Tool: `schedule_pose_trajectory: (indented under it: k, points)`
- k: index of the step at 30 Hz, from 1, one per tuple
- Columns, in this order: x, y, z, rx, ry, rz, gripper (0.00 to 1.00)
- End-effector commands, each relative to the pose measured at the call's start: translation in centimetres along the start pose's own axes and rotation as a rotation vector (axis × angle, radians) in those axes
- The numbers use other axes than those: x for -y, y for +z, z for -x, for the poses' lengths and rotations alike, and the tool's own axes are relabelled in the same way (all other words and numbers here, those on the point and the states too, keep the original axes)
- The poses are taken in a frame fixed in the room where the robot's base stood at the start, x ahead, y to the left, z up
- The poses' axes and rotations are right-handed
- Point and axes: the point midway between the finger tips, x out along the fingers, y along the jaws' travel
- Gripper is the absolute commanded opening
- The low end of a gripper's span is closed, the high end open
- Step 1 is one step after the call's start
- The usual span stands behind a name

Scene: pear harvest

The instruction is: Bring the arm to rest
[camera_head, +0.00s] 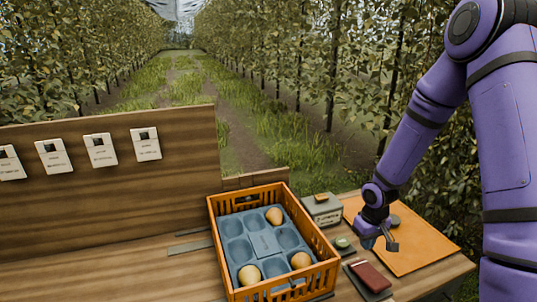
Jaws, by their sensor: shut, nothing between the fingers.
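My purple arm comes in from the right and bends down to my gripper (380,243). The fingertips are small and partly hidden by the wrist.
An orange crate (327,246) with a blue-grey tray (234,249) holds pears, one at the back (274,215) and two at the front. A grey-green box (322,208) stands right of it. A wooden panel (180,165) with white cards rises at left.

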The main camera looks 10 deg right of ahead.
Motion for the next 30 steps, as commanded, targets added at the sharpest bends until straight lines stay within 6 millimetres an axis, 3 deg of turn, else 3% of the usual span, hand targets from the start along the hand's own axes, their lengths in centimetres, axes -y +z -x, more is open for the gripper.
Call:
schedule_pose_trajectory:
  k: [5, 14, 30]
  points:
    - [-0.2, -0.2, 3.8, -0.023, 0.046, -0.008, 0.00]
    - [0.2, 0.9, 12.7, -0.077, 0.134, -0.047, 0.00]
    - [3.3, 6.5, 26.3, -0.206, 0.195, -0.132, 0.00]
